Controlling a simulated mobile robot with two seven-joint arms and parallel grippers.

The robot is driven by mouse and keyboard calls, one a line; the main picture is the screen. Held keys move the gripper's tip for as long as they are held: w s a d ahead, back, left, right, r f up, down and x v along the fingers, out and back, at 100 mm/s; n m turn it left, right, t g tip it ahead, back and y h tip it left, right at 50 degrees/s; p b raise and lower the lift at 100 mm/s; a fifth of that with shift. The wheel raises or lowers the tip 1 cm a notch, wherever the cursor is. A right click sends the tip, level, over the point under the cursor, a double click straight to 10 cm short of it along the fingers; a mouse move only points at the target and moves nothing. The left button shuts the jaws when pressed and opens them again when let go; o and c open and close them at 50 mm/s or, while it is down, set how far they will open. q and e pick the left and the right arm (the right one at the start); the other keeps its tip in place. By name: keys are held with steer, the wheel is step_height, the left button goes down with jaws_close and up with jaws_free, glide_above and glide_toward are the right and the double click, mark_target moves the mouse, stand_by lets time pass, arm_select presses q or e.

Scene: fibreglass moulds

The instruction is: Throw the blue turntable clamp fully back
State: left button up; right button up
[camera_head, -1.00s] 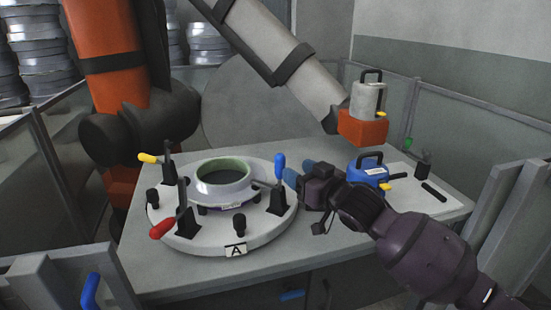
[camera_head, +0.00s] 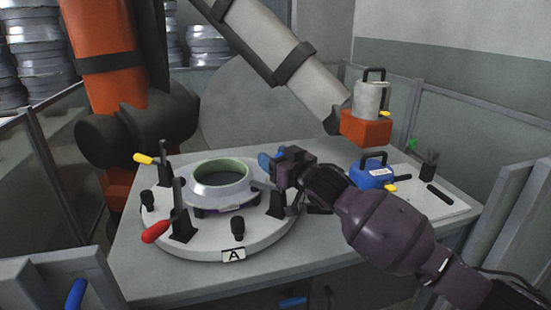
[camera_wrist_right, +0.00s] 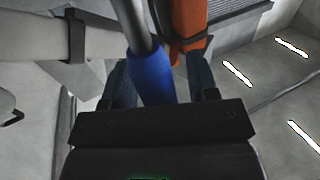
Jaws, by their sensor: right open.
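The blue turntable clamp has a black base (camera_head: 277,206) on the right side of the round white turntable (camera_head: 190,250). My right gripper (camera_head: 268,161) is at the clamp's handle and largely hides it in the head view. In the right wrist view, the blue handle (camera_wrist_right: 150,72) lies between the two open fingers, closer to the left one. A grey metal bar runs up from the handle there. I cannot tell whether a finger touches the handle. My left gripper is not in view.
A green-rimmed ring mould (camera_head: 221,185) sits on the turntable. A yellow-handled clamp (camera_head: 145,159) and a red-handled clamp (camera_head: 157,231) stand to its left. A blue block with a black handle (camera_head: 372,174) and an orange-based tool (camera_head: 366,127) are to the right.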

jaws_close()
steer(key=shift+s+d, duration=0.1)
steer(key=shift+s+d+f+m+t+y, duration=0.15)
steer(key=shift+s+d+m+t+y, duration=0.2)
steer(key=shift+d+t+y, duration=0.3)
steer(key=d+m+t, duration=0.1)
steer(key=s+d+m+t+y+b, duration=0.1)
steer(key=t, duration=0.1)
steer(key=d+m+t+b, duration=0.1)
steer(key=shift+s+d+f+t+y, duration=0.1)
steer(key=shift+s+f+t+y, duration=0.15)
steer(key=shift+f+t, duration=0.15)
steer(key=shift+r, duration=0.1)
